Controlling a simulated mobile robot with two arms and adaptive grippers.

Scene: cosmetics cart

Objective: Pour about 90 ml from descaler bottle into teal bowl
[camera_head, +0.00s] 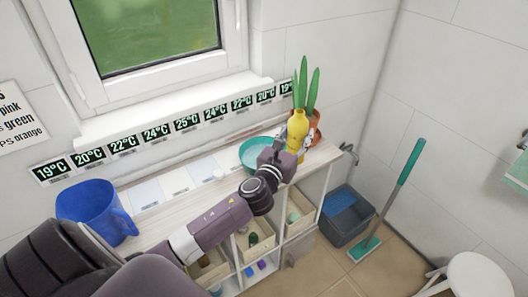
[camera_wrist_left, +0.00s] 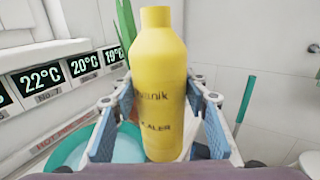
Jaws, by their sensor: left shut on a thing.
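The yellow descaler bottle (camera_head: 298,126) stands upright between the fingers of my left gripper (camera_head: 287,157), above the right end of the shelf top. In the left wrist view the bottle (camera_wrist_left: 160,75) fills the middle, its partly visible label facing the camera, and the blue finger pads of the left gripper (camera_wrist_left: 162,115) press on both sides. I cannot tell whether its mouth is open. The teal bowl (camera_head: 250,160) sits on the shelf top just left of the gripper, partly hidden by it. Its rim also shows at lower left in the wrist view (camera_wrist_left: 62,152). My right gripper is not in view.
A terracotta pot (camera_head: 316,135) with a green plant (camera_head: 312,95) is close behind the bottle. A blue pitcher (camera_head: 90,210) stands at the shelf's left end. Temperature signs (camera_head: 155,132) line the wall. A grey bucket (camera_head: 348,218) and teal squeegee (camera_head: 400,180) are on the floor at right.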

